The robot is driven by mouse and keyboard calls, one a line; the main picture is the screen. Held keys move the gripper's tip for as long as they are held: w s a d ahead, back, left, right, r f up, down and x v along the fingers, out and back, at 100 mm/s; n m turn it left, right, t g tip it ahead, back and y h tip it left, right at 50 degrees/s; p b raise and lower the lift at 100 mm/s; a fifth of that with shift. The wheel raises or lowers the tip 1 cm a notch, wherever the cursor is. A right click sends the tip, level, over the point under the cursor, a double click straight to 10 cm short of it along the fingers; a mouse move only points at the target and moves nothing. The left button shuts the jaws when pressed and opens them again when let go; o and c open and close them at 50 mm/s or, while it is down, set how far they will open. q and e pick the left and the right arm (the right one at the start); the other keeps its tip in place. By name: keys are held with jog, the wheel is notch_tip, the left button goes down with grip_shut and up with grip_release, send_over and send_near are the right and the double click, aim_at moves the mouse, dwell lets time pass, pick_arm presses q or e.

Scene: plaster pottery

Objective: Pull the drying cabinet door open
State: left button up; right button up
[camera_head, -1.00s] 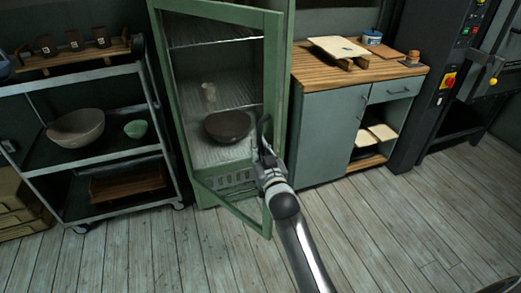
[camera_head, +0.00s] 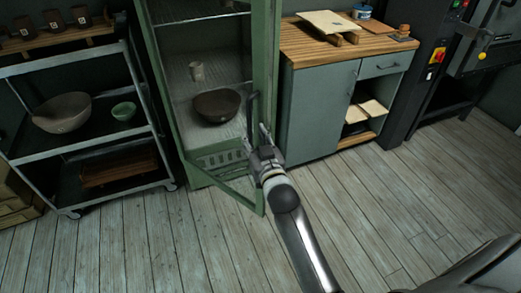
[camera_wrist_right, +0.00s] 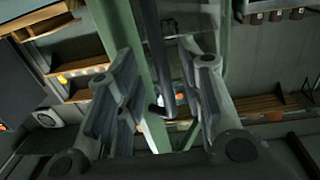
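The green drying cabinet (camera_head: 160,90) stands upright at the centre of the head view. Its glazed door (camera_head: 266,60) stands partly open, with its free edge on the right, towards me. A dark vertical handle (camera_head: 250,112) is on that edge. My right gripper (camera_head: 257,135) is at the lower part of the handle. In the right wrist view, the right gripper's fingers (camera_wrist_right: 165,95) are spread apart, with the dark handle bar (camera_wrist_right: 155,55) between them; gaps show at both sides. My left gripper is not in view.
A grey bowl (camera_head: 62,112) and a green bowl (camera_head: 124,111) stand on a metal cart (camera_head: 80,147) left of the cabinet. A wood-topped counter (camera_head: 320,105) stands close on the right. The floor in front is clear.

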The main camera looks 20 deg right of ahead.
jog(key=s, duration=0.7)
jog(key=shift+a, duration=0.35)
